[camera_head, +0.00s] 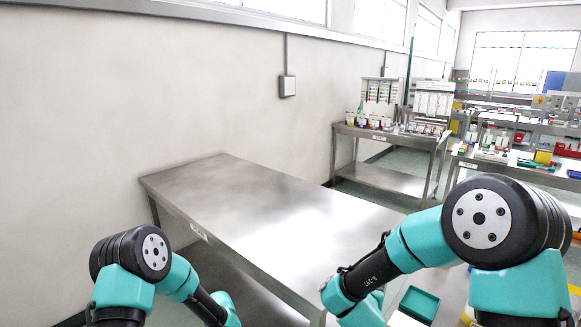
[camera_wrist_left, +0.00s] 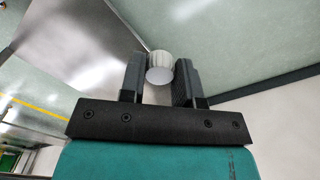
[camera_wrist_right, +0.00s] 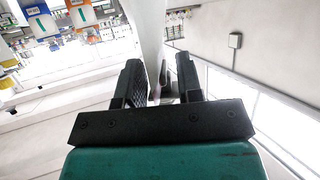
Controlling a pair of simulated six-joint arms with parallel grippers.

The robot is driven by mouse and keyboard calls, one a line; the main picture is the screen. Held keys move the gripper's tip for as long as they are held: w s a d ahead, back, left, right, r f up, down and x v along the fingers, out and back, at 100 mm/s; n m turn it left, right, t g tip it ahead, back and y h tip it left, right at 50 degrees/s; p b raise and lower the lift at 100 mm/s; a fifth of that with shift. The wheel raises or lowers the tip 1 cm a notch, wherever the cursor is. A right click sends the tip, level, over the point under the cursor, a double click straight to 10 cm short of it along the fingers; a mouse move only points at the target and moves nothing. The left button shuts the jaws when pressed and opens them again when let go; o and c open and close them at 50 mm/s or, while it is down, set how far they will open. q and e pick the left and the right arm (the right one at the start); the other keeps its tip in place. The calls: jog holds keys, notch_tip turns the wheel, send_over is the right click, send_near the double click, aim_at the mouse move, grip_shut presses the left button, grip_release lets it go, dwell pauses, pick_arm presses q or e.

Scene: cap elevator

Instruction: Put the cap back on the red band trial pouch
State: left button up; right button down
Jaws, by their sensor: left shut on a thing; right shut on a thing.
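My left gripper (camera_wrist_left: 160,62) is shut on a small white ribbed cap (camera_wrist_left: 160,70), which sits between the fingertips in the left wrist view. My right gripper (camera_wrist_right: 160,66) is shut on a thin, pale thing, seen nearly edge-on between its fingers. A smooth white shape (camera_wrist_right: 147,28) rises beyond the fingertips and looks like the pouch body, though I cannot tell for sure. No red band shows in any view. In the head view both arms reach down toward the bottom edge, and neither gripper's fingertips are visible there.
A bare steel table (camera_head: 250,205) stands in front, clear on top. A wall runs along its left and back. A second steel bench (camera_head: 390,136) with bottles and racks is farther back. A green tray (camera_head: 419,304) lies low, beside my right arm.

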jog(key=shift+a+f+n+y, duration=0.15)
jog(key=shift+a+f, duration=0.05)
jog(key=shift+f, duration=0.25)
jog(key=shift+a+f+n+y, duration=0.15)
jog(key=shift+a+f, duration=0.05)
jog(key=shift+f, duration=0.2)
jog(key=shift+s, duration=0.1)
jog(key=s+a+f, duration=0.6)
jog(key=a+f, duration=0.3)
jog(key=f, duration=0.1)
jog(key=shift+s+a+f, duration=0.2)
jog(key=shift+s+a, duration=0.1)
jog(key=shift+s, duration=0.05)
jog(key=shift+r, duration=0.1)
